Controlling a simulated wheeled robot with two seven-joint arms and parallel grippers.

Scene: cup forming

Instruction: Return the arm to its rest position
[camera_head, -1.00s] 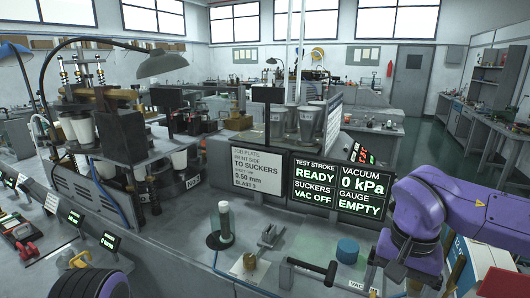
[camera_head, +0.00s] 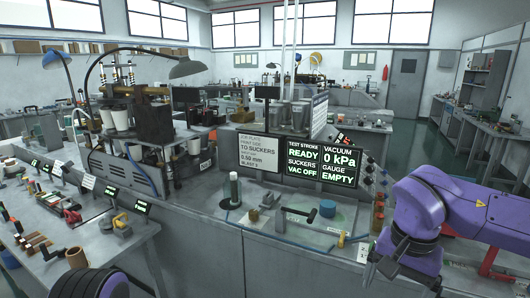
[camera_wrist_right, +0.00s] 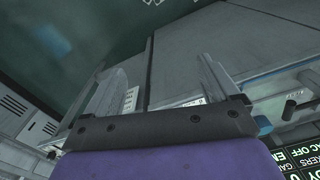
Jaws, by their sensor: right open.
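My right arm, purple, comes in at the right edge of the head view. Its dark right gripper (camera_head: 392,268) hangs low in front of the bench, to the right of the bench things and partly hidden by its own wrist. In the right wrist view the two grey fingers of the right gripper (camera_wrist_right: 160,82) stand wide apart with nothing between them. A dark rounded part of mine shows at the bottom left of the head view. My left gripper is not in view.
The bench (camera_head: 285,262) carries a bottle (camera_head: 234,190), a black-handled tool (camera_head: 310,216) and a blue round block (camera_head: 327,208). Display panels (camera_head: 320,160) stand behind, reading READY, VAC OFF, 0 kPa and EMPTY. A machine with white cups (camera_head: 120,118) stands at left.

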